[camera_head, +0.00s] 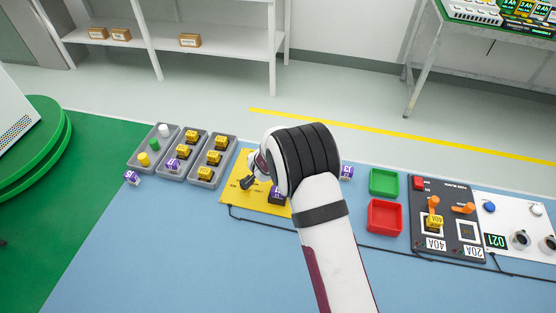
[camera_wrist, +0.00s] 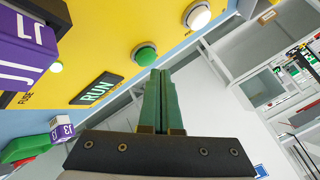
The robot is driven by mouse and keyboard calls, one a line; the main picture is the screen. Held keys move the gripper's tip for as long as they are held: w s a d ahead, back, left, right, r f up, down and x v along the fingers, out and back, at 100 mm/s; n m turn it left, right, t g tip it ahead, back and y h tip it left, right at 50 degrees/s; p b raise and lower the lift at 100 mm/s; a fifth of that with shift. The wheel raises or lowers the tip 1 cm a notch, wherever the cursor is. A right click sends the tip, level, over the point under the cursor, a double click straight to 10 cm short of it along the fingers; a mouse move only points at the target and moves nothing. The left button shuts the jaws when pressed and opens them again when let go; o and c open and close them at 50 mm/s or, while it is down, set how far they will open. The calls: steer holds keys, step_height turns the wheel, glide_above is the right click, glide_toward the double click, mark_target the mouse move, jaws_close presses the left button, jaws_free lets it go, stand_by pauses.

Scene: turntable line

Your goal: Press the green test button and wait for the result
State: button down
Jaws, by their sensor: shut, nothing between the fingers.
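The green test button (camera_wrist: 146,56) is a round dome on the yellow test panel (camera_wrist: 105,30) in the wrist view. My gripper (camera_wrist: 160,75) is shut and empty, its tips right at the button; I cannot tell if it is pressed down. A purple fuse (camera_wrist: 22,45) sits by the FUSE label. In the head view my gripper (camera_head: 247,183) is over the yellow panel (camera_head: 240,200), and the button cannot be made out.
Grey trays (camera_head: 172,178) with yellow, purple, white and green pieces stand left of the panel. A green bin (camera_head: 384,182) and a red bin (camera_head: 384,218) lie right of it, then a dark switch panel (camera_head: 449,200). The front blue table is clear.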

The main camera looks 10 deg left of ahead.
steer(key=shift+r, duration=2.55)
steer(key=s+d+r+n+g+y, duration=0.2)
steer(key=s+d+r, duration=0.2)
steer(key=s+r, duration=0.3)
steer(key=s+d+r+n+g+y, duration=0.1)
steer(key=s+d+r+g+y, duration=0.1)
steer(key=s+d+r, duration=0.35)
steer(key=s+d+g+h, duration=0.1)
steer(key=s+d, duration=0.3)
steer(key=s, duration=0.5)
steer(key=s+d+g+h, duration=0.1)
steer(key=s+d, duration=0.3)
steer(key=s, duration=0.5)
steer(key=s+d+g+h, duration=0.1)
steer(key=s+d+g, duration=0.2)
steer(key=s, duration=0.7)
steer(key=shift+d+r+m, duration=0.4)
steer(key=shift+r, duration=0.05)
